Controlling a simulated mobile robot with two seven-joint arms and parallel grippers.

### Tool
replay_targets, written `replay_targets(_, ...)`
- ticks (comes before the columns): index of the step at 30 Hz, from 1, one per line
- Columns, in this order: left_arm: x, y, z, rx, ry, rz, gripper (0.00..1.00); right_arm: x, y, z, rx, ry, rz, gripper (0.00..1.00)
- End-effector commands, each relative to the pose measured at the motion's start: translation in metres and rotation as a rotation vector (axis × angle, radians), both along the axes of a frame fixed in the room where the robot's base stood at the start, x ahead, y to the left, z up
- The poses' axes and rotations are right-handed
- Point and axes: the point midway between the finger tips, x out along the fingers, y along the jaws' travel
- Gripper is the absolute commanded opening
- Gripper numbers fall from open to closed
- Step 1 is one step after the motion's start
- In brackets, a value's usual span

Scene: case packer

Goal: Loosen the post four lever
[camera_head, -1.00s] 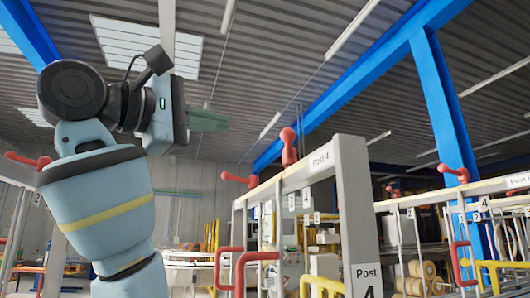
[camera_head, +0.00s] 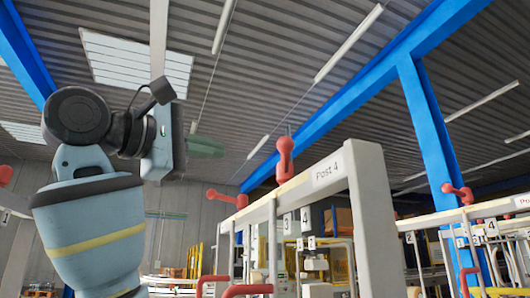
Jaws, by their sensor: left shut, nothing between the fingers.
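The Post 4 frame (camera_head: 372,215) is a pale grey upright with a top rail marked "Post 4". A red lever (camera_head: 285,160) with a rounded knob stands upright on that rail. Another red lever (camera_head: 228,199) points left from the rail farther along it. My left gripper (camera_head: 206,147) is shut and empty, with its greenish fingers pointing right. In the picture it is up and to the left of the upright red lever, apart from both levers. My right gripper is not in view.
Red handles (camera_head: 247,290) show low on the Post 4 frame. Another frame with a red lever (camera_head: 458,192) stands at the right. A blue column (camera_head: 432,140) rises behind it. Part of a red knob (camera_head: 5,175) shows at the left edge.

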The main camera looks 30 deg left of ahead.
Motion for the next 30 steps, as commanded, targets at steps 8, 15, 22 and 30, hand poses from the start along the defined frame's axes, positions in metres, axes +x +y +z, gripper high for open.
replay_targets(8, 0.051, -0.018, 0.005, 0.000, 0.006, -0.001, 0.00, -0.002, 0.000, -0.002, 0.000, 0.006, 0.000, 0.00)
replay_targets(15, 0.078, -0.040, 0.013, 0.002, 0.001, -0.002, 0.00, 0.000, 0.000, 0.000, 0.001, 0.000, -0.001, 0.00)
replay_targets(22, 0.086, -0.057, 0.017, 0.000, 0.001, 0.000, 0.00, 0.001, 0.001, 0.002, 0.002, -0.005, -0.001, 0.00)
replay_targets(30, 0.088, -0.060, 0.017, -0.001, 0.001, 0.000, 0.00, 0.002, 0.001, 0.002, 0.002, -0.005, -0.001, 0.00)
